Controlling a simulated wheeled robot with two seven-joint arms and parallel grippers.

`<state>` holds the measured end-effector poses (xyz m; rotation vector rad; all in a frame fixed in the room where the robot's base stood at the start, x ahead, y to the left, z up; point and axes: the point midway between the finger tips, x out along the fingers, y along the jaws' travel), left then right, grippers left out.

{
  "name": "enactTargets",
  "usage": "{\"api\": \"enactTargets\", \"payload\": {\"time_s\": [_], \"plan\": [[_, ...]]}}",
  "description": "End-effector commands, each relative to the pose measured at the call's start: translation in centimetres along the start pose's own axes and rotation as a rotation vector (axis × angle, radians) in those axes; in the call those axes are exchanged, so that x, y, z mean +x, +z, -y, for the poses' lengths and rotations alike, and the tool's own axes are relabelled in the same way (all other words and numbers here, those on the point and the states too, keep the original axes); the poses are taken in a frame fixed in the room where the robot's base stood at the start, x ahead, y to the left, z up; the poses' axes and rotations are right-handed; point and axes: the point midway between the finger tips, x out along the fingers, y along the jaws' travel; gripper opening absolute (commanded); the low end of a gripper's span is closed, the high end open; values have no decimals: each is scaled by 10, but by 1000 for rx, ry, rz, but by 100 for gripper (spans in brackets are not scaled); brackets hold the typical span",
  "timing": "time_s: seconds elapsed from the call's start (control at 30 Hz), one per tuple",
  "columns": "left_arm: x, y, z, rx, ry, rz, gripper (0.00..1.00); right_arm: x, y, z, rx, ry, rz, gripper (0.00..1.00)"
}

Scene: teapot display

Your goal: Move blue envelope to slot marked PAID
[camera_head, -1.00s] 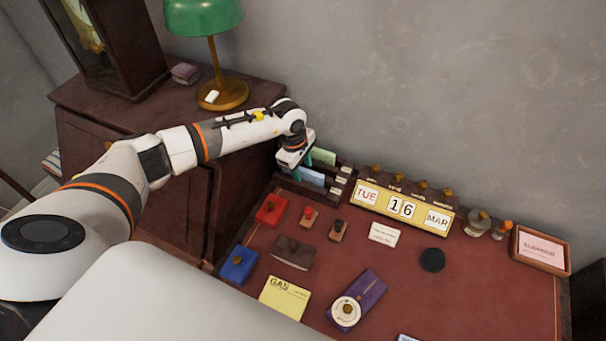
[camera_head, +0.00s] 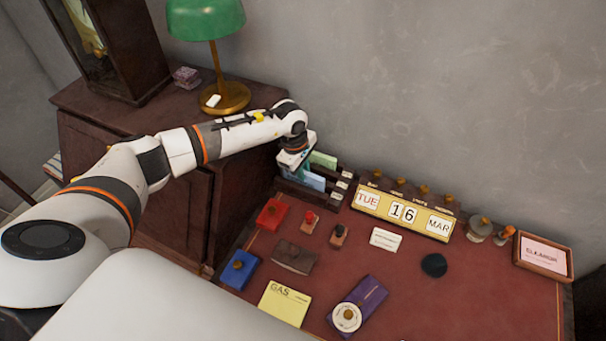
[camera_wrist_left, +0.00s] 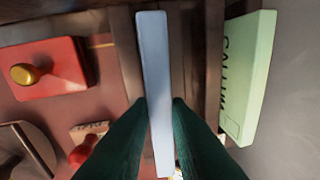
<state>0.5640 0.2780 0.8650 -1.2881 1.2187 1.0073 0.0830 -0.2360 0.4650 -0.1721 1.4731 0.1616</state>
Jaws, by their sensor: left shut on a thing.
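The light blue envelope (camera_head: 312,182) stands on edge in a dark wooden letter rack (camera_head: 340,187) at the desk's back left. My left gripper (camera_head: 290,168) is over the rack's left end, its fingertips mostly hidden in the head view. In the left wrist view its green fingers (camera_wrist_left: 162,108) are shut on the blue envelope (camera_wrist_left: 153,60), one on each side. A pale green envelope (camera_head: 323,159) stands in a slot behind; its lettering shows in the left wrist view (camera_wrist_left: 247,80). The rack's slot labels are too small to read. My right gripper is not in view.
A calendar block (camera_head: 405,211) stands right of the rack. A red inkpad (camera_head: 271,214), small stamps (camera_head: 309,222) and a yellow GAS envelope (camera_head: 284,303) lie in front. A green lamp (camera_head: 206,18) stands on the cabinet behind. The desk's right front is mostly clear.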

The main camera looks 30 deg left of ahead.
Motion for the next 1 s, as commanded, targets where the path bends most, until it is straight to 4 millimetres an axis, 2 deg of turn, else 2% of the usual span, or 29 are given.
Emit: {"api": "enactTargets", "payload": {"time_s": [0.2, 0.4, 0.57, 0.8, 1.0], "plan": [[-45, -4, 10, 5, -17, 0, 0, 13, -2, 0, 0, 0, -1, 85], [-76, -7, 14, 2, -10, 1, 0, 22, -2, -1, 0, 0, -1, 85], [-78, -9, 22, -17, 17, -3, 0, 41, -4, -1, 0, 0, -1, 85], [-74, -7, 44, -88, 85, -3, 0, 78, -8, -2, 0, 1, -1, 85], [-81, -3, 56, -137, 113, 0, 0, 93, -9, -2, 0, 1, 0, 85]]}}
